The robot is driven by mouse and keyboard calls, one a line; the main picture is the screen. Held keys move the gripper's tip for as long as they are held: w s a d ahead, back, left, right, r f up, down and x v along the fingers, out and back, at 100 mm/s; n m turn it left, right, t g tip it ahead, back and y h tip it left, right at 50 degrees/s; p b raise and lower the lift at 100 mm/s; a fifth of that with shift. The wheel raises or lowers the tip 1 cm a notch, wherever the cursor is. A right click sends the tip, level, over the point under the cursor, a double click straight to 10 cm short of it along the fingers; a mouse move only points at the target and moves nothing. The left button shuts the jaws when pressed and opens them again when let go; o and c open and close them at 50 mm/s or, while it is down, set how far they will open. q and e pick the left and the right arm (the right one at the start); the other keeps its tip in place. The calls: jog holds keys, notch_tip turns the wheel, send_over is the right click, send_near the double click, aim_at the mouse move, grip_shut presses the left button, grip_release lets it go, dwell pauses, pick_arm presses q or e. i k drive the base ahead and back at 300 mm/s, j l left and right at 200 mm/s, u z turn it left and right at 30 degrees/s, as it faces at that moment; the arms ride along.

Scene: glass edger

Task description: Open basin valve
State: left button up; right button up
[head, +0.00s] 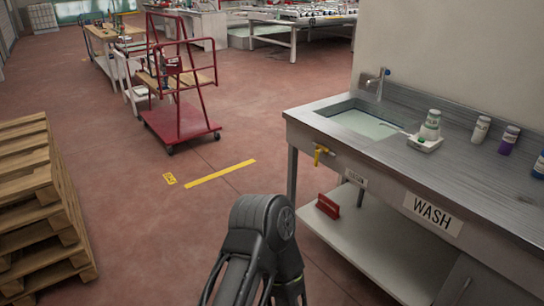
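A steel wash bench (470,170) stands on the right, with a "WASH" label on its front. Its sunken basin (345,106) holds pale greenish liquid. A small valve with a yellow handle (321,153) sticks out of the bench front below the basin's near left corner. A tap (377,80) with a blue knob stands behind the basin. A black link of my arm rises at the bottom middle, left of the bench and apart from the valve. Neither of my grippers shows.
A tray (425,145) with a bottle and more bottles (480,129) stand on the bench top. A red object (328,206) sits on the lower shelf (375,245). Wooden pallets (35,200) are stacked at left; a red cart (180,122) stands behind. The floor between is clear.

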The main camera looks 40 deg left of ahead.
aim_at(317, 152)
jog(key=i+j+u, duration=0.3)
jog(key=i+u, duration=0.35)
jog(key=i, duration=0.15)
jog(key=i+j+u, duration=0.1)
jog(key=i+u, duration=0.2)
jog(key=i, duration=0.85)
